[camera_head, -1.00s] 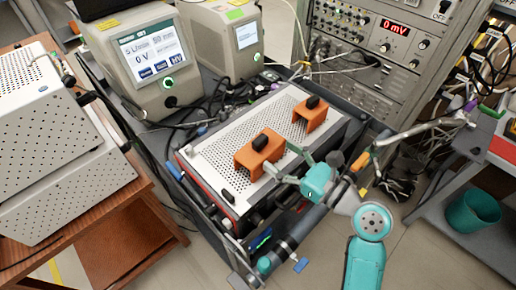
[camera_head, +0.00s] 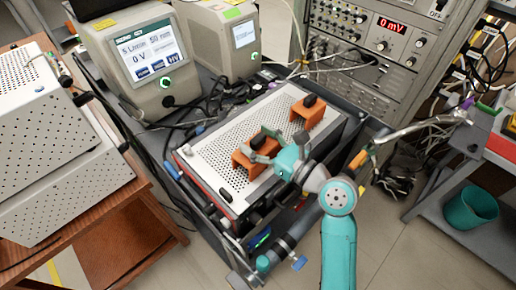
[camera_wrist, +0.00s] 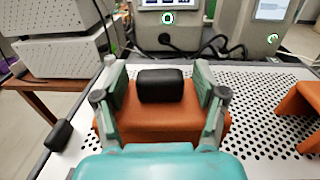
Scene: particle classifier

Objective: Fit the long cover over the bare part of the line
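Two orange covers with black knobs stand on a white perforated top. The nearer one (camera_head: 242,163) looks longer than the farther one (camera_head: 305,113). My gripper (camera_head: 268,148) is at the nearer cover. In the wrist view, my gripper (camera_wrist: 160,92) has its fingers apart on either side of the black knob (camera_wrist: 161,85), with gaps on both sides. The nearer cover (camera_wrist: 160,120) lies below them, partly hidden by my gripper body. The farther cover shows at the right edge (camera_wrist: 302,112). I cannot tell which part of the line is bare.
The perforated top (camera_head: 212,150) sits on a dark cart. A metal tube with an orange section (camera_head: 358,160) runs to the right of it. Two beige instruments (camera_head: 180,88) and loose cables are behind. A white perforated case (camera_head: 50,125) stands on the brown table at left.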

